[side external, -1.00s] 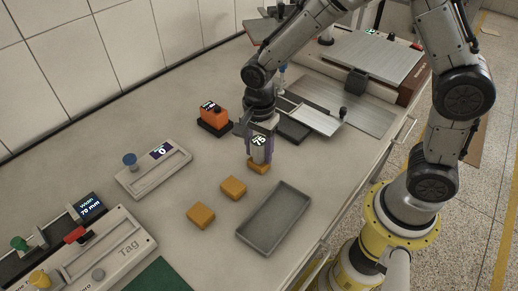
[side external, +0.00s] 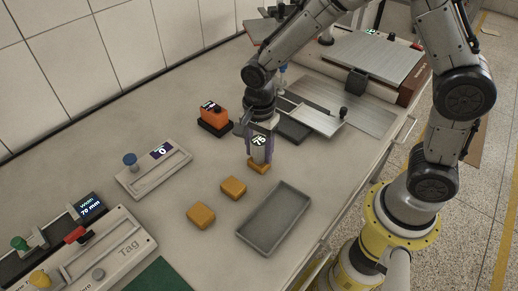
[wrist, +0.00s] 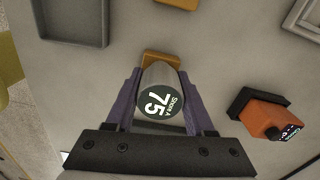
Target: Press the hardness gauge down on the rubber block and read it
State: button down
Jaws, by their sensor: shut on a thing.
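The hardness gauge (wrist: 160,92) is a grey cylinder with a dark round face reading "Shore A 75" in the wrist view. It also shows in the side view (side external: 259,150). My gripper (side external: 260,148) is shut on it, one purple finger on each side. The gauge stands upright on an orange rubber block (side external: 259,168), which shows partly behind it in the wrist view (wrist: 161,57). The gauge foot is hidden in the wrist view, and its contact with the block looks close in the side view.
Two more orange blocks (side external: 233,188) (side external: 201,215) lie to the front left. An empty grey tray (side external: 244,236) lies in front. An orange device (side external: 214,115) on a black base stands to the left behind. A slider unit with display "0" (side external: 153,170) is farther left.

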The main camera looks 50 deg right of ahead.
jog(key=shift+s+f, duration=0.1)
jog(key=shift+s, duration=0.05)
jog(key=shift+c, duration=0.9)
grip_release()
jog(key=shift+r, duration=0.2)
